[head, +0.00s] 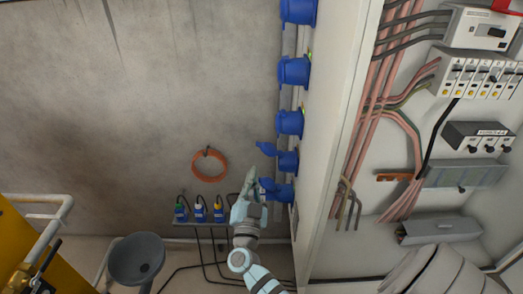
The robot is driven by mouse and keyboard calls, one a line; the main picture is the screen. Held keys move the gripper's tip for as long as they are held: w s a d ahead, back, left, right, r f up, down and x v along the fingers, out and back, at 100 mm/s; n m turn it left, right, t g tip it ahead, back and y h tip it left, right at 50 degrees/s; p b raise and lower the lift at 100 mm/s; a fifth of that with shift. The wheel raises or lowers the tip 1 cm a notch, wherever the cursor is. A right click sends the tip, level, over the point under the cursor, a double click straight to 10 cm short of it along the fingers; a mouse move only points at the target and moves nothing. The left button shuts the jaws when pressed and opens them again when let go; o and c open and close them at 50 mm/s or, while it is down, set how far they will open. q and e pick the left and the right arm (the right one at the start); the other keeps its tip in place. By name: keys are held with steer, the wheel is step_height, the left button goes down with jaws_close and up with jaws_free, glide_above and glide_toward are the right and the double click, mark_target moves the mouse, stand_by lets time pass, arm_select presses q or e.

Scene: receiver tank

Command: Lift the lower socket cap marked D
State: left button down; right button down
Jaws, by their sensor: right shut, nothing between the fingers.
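A column of blue sockets runs down the cabinet's side. The lowest socket (284,193) is at the level of my right gripper, and its blue cap (268,185) sticks out to the left. No letter D is readable at this size. My right gripper (251,177) is shut and empty, pointing up just left of that cap. I cannot tell whether it touches the cap. The socket above (288,162) has a blue cap (266,148) standing out up and to the left. My left gripper is out of view.
The open cabinet (335,120) with wiring stands right of the sockets. Left of my gripper, several coloured plugs (199,212) sit on a low rack. An orange ring (209,179) hangs on the wall. A grey funnel (137,258) and yellow unit (30,250) are lower left.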

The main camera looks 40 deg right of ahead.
mark_target(263, 145)
steer(key=shift+m+g+h, duration=0.5)
steer(key=shift+m+h, duration=0.1)
steer(key=shift+m, duration=0.1)
steer(key=x, duration=0.7)
steer(key=s+r+x, duration=0.1)
steer(key=x, duration=0.2)
steer(key=shift+w+d+r+b, duration=0.2)
steer(key=shift+d+b, duration=0.1)
steer(key=shift+d, duration=0.2)
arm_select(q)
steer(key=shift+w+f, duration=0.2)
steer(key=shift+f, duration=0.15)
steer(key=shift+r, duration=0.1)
